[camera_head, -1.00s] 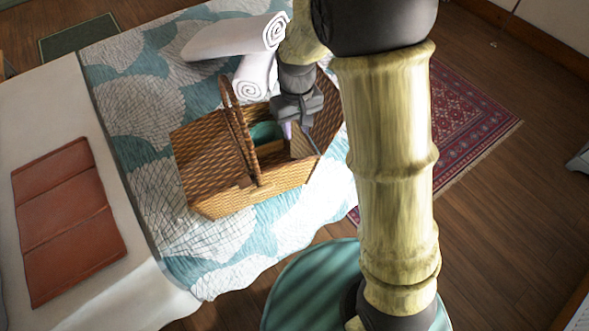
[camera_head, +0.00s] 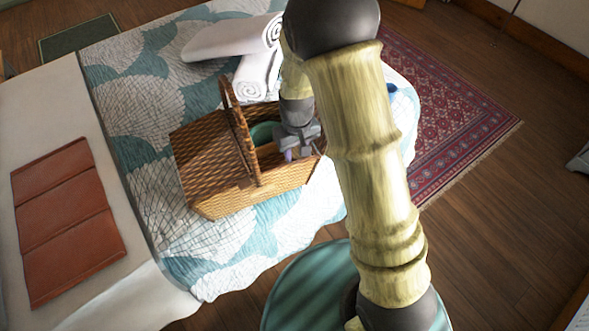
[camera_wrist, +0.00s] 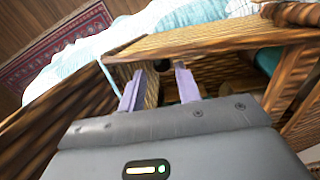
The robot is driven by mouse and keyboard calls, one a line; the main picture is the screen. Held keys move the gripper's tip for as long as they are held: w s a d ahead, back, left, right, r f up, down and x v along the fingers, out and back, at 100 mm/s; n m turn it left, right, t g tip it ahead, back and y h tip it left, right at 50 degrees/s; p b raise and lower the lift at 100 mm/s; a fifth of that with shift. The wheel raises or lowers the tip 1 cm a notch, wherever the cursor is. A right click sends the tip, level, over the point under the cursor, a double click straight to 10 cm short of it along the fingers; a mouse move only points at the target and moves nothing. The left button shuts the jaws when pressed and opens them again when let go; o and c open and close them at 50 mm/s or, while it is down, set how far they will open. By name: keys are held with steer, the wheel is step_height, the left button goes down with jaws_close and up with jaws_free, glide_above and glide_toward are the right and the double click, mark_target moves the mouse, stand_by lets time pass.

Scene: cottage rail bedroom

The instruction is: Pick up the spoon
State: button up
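The wicker picnic basket (camera_head: 215,168) stands on the bed, with its tall handle upright. My gripper (camera_head: 291,155) is down at the basket's open right part, its fingertips partly hidden by the rim. In the wrist view my gripper (camera_wrist: 161,70) has its two purple fingers apart, pointing into the basket (camera_wrist: 200,42) past a wooden edge. A small dark thing shows beyond the fingertips, too unclear to name. I cannot make out the spoon in either view. A teal thing (camera_head: 264,132) lies inside the basket, left of my gripper.
Rolled white towels (camera_head: 252,75) lie behind the basket on the patterned quilt (camera_head: 135,100). A folded rust-coloured cloth (camera_head: 65,220) lies at the left. A red rug (camera_head: 455,130) covers floor at the right. The basket's walls and handle stand close around my gripper.

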steer(key=f, duration=0.5)
steer(key=shift+w, duration=0.25)
steer(key=shift+d, duration=0.1)
jaws_close()
